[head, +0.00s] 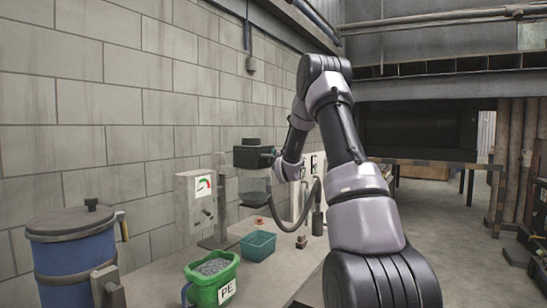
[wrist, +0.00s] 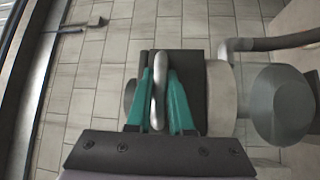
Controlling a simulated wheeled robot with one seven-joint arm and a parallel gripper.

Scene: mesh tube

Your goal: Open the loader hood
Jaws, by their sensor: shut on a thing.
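The loader hood (head: 253,153) is a black box-shaped lid on top of a clear loader body (head: 254,188), near the wall in the head view. It looks closed, though the seam is too small to tell for sure. In the wrist view the dark hood (wrist: 197,62) lies behind my fingers, with a pale metal handle (wrist: 158,75) in front of it. My gripper (wrist: 158,100) has its two teal fingers on either side of this handle and is shut on it. In the head view my fingers are mostly hidden at the hood's right side.
A grey hose (head: 299,222) hangs from the loader. On the bench (head: 160,285) below are a green PE bin (head: 228,289) of granules and a teal bin (head: 258,246). A blue drum (head: 75,260) and a gauge box (head: 195,207) stand left. The floor at right is open.

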